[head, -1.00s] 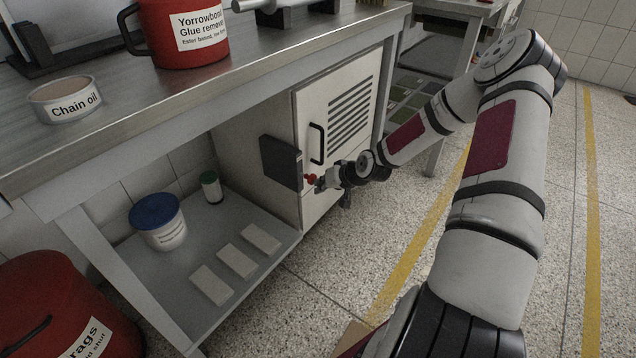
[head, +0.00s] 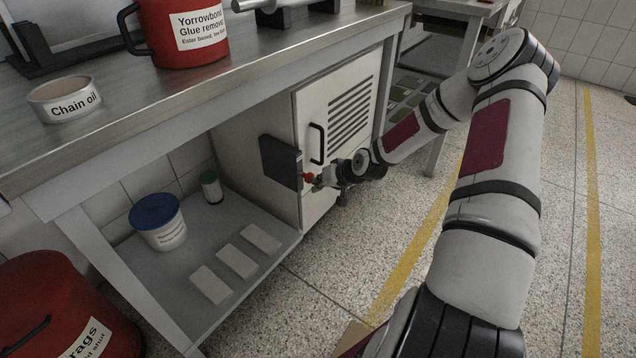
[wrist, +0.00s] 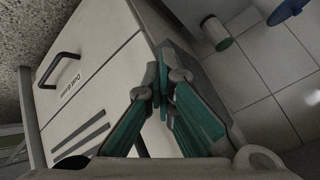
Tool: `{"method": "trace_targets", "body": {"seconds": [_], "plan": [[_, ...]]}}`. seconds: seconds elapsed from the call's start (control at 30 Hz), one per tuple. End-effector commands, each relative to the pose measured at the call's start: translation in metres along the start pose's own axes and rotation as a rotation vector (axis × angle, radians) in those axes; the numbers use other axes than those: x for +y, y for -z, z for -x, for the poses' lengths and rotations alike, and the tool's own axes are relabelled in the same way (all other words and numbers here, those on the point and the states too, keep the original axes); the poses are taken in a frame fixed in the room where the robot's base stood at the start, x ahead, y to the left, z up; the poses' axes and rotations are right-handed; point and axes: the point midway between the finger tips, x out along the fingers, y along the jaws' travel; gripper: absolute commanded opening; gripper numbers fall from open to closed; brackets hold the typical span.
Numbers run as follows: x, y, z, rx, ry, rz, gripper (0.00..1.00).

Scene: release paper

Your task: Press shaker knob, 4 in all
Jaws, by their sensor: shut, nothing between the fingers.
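The small red knob (head: 308,177) sticks out from the dark box (head: 281,163) on the corner of the white cabinet under the bench. My gripper (head: 318,182) is at the knob's right side in the head view, very close to it. I cannot tell whether they touch. In the wrist view my gripper (wrist: 162,75) has its green fingers closed together with nothing between them. The fingertips point at the dark box there, and the knob does not show, probably hidden behind the fingers.
The cabinet door has a black handle (head: 317,143) and vent slots (head: 350,107) close to my wrist. A blue-lidded tub (head: 158,222), a green-capped bottle (head: 211,187) and pale blocks (head: 236,261) sit on the lower shelf. The floor to the right is open.

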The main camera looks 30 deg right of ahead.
Motion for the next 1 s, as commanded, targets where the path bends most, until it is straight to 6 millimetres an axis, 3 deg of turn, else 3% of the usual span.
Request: {"method": "trace_targets", "body": {"seconds": [0.37,1.0], "plan": [[-0.001,0.001,0.001,0.004,0.002,0.002,0.00],[0.017,-0.016,0.024,0.002,0.000,0.000,0.00]]}}
